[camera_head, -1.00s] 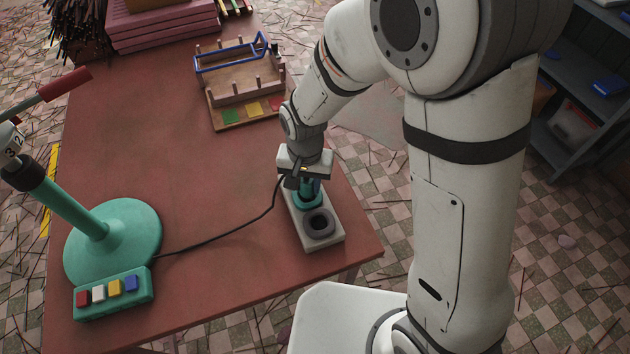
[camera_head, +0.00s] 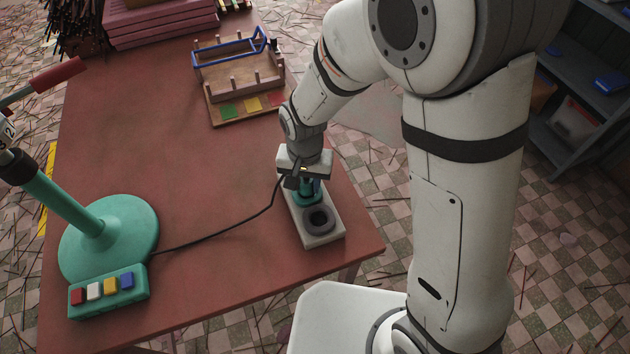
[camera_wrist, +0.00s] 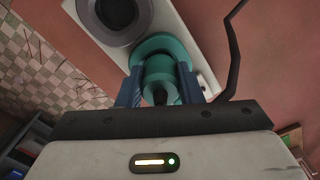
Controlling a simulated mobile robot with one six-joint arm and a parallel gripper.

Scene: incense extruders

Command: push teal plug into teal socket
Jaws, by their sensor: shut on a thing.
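The teal plug (camera_wrist: 160,77) is between the blue fingers of my gripper (camera_wrist: 160,88), which is shut on it. The teal socket (camera_wrist: 152,46) shows as a wider teal ring right at the plug's end, and also below my gripper (camera_head: 305,180) in the head view (camera_head: 303,197). The plug stands in line with the socket and appears to meet it. I cannot tell how deep it sits. A black cable (camera_head: 233,231) runs from the gripper area to the teal stand. My gripper hides part of the plug in the head view.
The pale socket block (camera_head: 322,240) also has a grey empty socket (camera_head: 319,219) near the table's front right edge. A teal stand (camera_head: 110,240) with coloured buttons is at left. A wooden rack (camera_head: 235,108) stands behind. The middle of the red table (camera_head: 150,140) is clear.

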